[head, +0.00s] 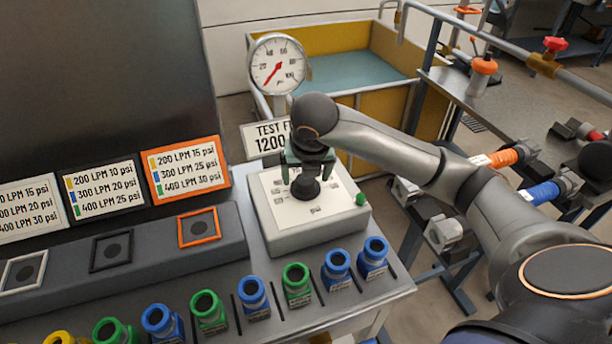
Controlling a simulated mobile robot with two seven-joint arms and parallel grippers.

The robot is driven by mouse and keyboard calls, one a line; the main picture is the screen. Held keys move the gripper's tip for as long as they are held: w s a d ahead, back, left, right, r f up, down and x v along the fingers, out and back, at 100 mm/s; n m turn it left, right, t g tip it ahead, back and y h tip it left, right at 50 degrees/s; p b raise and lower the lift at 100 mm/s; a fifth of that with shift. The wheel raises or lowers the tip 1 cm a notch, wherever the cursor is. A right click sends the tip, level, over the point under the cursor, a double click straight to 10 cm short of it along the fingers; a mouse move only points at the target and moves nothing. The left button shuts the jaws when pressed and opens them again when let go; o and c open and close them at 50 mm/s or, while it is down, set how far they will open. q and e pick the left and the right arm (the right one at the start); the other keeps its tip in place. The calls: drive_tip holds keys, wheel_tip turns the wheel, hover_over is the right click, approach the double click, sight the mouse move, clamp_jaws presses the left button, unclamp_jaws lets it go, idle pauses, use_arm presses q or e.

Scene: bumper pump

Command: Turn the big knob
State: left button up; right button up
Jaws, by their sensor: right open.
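The big knob (306,188) is black and stands on top of a white control box (270,225) with printed marks around it. My right gripper (307,168) comes down from above over the knob, its greenish fingers on either side of the knob's upper part. The fingers are open; whether they touch the knob cannot be told. The wrist hides part of the knob's top. A small green button (361,199) sits at the box's right corner. My left gripper is not in view.
A pressure gauge (278,64) and a "TEST" sign (262,139) stand just behind the box. Several coloured nozzles (296,281) line the table's front edge. Instruction cards (184,171) stand at left. A metal bench (465,100) with pipes and valves is at right.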

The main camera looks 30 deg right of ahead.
drive_tip(key=p+v, duration=0.2)
drive_tip(key=v, duration=0.9)
drive_tip(key=shift+r, duration=0.15)
drive_tip(key=shift+s, duration=0.1)
